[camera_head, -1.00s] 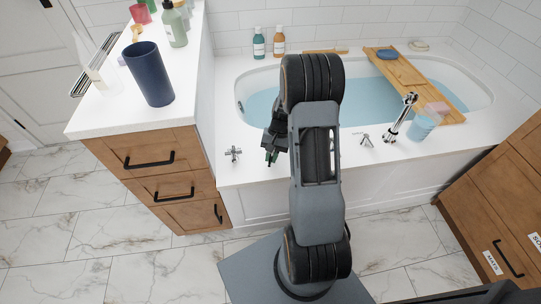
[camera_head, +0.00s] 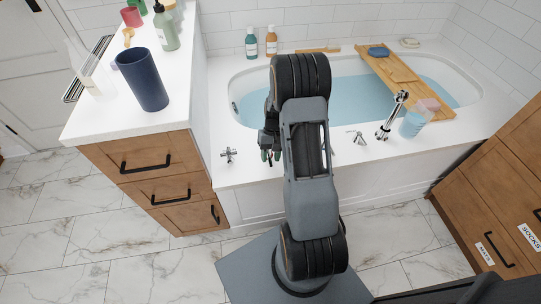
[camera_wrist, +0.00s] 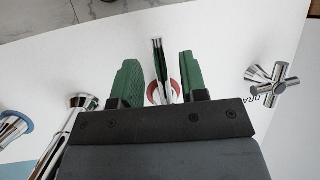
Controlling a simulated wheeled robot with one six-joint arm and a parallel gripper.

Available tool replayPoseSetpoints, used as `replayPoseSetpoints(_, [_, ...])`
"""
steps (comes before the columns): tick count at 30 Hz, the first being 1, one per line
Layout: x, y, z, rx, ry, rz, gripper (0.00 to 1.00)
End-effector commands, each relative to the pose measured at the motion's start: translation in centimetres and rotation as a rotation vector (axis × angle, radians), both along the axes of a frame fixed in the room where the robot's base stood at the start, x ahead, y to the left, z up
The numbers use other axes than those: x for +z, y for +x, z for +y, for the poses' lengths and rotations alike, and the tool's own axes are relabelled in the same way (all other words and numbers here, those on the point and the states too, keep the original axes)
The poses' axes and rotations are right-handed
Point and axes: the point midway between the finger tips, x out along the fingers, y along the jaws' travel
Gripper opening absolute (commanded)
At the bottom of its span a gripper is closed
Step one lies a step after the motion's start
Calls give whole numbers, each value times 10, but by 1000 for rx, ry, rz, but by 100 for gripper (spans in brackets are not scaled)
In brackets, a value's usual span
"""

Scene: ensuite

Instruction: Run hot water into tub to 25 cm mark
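My gripper (camera_head: 270,155) hangs over the tub's front rim in the head view. In the wrist view its two green fingers (camera_wrist: 158,58) are apart, on either side of a chrome handle (camera_wrist: 163,73) with a red ring at its base. I cannot tell whether they touch it. That handle is hidden behind my arm in the head view. A blue-ringed handle (camera_wrist: 13,127) and a chrome spout (camera_wrist: 66,128) are left of the fingers in the wrist view. The white tub (camera_head: 239,83) holds pale blue water (camera_head: 352,97). No depth mark is readable.
A cross-shaped handle (camera_wrist: 272,84), beside lettering partly reading "DRA", is right of my fingers. A chrome hand shower (camera_head: 392,116) stands on the rim. A wooden tray (camera_head: 388,68) spans the tub. A vanity (camera_head: 143,165) stands left and drawers (camera_head: 500,205) right.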

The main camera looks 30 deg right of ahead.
Motion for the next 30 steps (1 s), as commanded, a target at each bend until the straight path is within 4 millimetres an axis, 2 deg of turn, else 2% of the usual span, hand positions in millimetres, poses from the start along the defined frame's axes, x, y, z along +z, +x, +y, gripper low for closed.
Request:
replayPoseSetpoints(4, [5,2,-2,-1,-1,-1,40])
replayPoseSetpoints(7, [17,6,-5,-2,0,-2,40])
replayPoseSetpoints(21, [100,33,-32,-1,-1,-3,40])
replayPoseSetpoints(30, [123,41,-41,0,0,-1,40])
